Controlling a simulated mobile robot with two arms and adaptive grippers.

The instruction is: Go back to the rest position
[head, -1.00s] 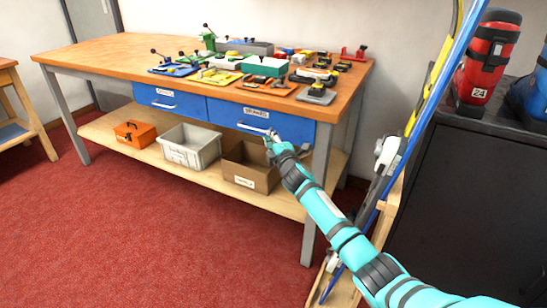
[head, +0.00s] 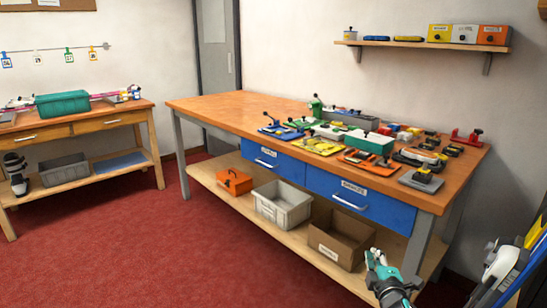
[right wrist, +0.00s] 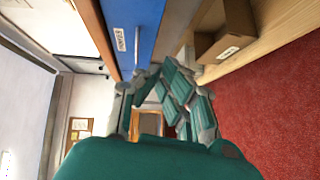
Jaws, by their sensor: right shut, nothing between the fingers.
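My right gripper (head: 373,257) is low in the head view, at the bench's front right, just right of the cardboard box in the picture. It is shut and empty. In the right wrist view its teal and grey fingers (right wrist: 160,75) fill the middle. The right blue drawer (head: 358,200) is above it in the head view and looks closed, as does the left blue drawer (head: 272,166). The drawer front also shows at the top of the right wrist view (right wrist: 133,28). My left gripper is out of view.
The workbench (head: 215,104) carries several fixtures and tools. Its lower shelf holds an orange box (head: 234,182), a grey bin (head: 282,207) and a cardboard box (head: 338,238). Skis (head: 525,262) stand at the right edge. Red floor (head: 130,245) is free at left.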

